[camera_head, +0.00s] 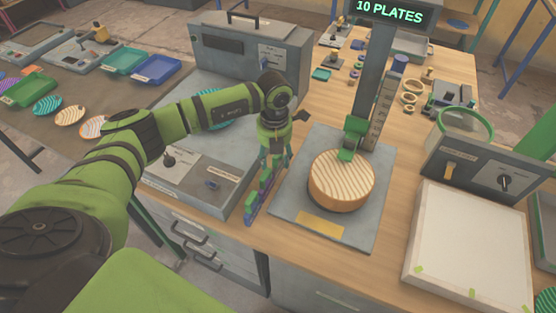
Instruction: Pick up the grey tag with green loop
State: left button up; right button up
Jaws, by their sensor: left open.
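My left gripper (260,198) points down near the table's front edge, between the grey machine and the plate press. It is open. A purple-blue strip shows along its fingertips, and I cannot tell whether that is part of the gripper or a thing behind it. I cannot make out a grey tag with a green loop for certain. A large green ring (491,127) stands behind the grey control panel on the right, well away from the gripper. Small items at the back are too small to tell. My right gripper is not in view.
The press base (288,208) carries a round striped block (341,180) right of my gripper, with a tall column behind it. A grey machine (185,190) lies to the left. A control panel (478,170) and a white slab (465,250) fill the right side.

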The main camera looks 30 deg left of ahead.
pick_arm(q)
jog(key=f, duration=0.3)
jog(key=shift+w+a, duration=0.1)
jog(key=shift+w, duration=0.15)
jog(key=shift+s+r, duration=0.1)
jog(key=shift+r, duration=0.05)
grip_shut()
